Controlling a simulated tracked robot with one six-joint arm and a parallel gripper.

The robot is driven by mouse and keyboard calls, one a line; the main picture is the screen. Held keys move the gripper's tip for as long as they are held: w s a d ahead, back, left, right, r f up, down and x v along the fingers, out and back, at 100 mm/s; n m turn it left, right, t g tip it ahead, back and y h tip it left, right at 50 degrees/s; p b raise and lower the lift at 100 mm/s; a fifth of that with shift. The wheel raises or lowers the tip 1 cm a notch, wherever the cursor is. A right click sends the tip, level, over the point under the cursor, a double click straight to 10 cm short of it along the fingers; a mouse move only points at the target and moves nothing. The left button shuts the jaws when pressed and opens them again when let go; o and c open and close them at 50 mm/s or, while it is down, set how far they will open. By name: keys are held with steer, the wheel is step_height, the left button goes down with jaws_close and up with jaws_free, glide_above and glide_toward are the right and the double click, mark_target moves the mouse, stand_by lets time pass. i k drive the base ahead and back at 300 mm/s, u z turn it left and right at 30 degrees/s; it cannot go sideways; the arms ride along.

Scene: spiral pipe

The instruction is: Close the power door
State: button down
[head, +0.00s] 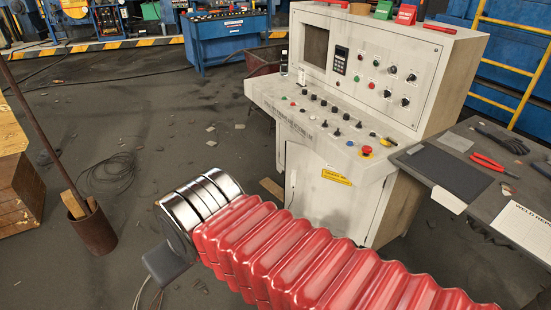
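A white control console (385,60) stands right of centre, with buttons, knobs and a small display on its upright panel and sloped desk. Its lower cabinet front (330,205) carries a yellow label (337,177). The front looks flush, but its lower part is hidden behind a red ribbed sleeve (300,255) with chrome rings, which seems to be my arm. I cannot tell which panel is the power door or whether one is ajar. My gripper's fingers do not show.
A dark workbench (450,170) with red pliers (494,164) adjoins the console on the right. A rusty pot (92,228) with a pole and a wooden crate (22,198) stand at left. Cables (108,172) and scraps lie on the otherwise open floor.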

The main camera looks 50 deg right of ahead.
mark_target(315, 191)
steer(key=k, duration=0.1)
steer(key=z, duration=0.05)
steer(key=i, duration=2.15)
steer(key=z, duration=0.85)
steer(key=i, duration=0.6)
steer(key=z, duration=1.05)
steer(key=i, duration=0.8)
steer(key=z, duration=0.5)
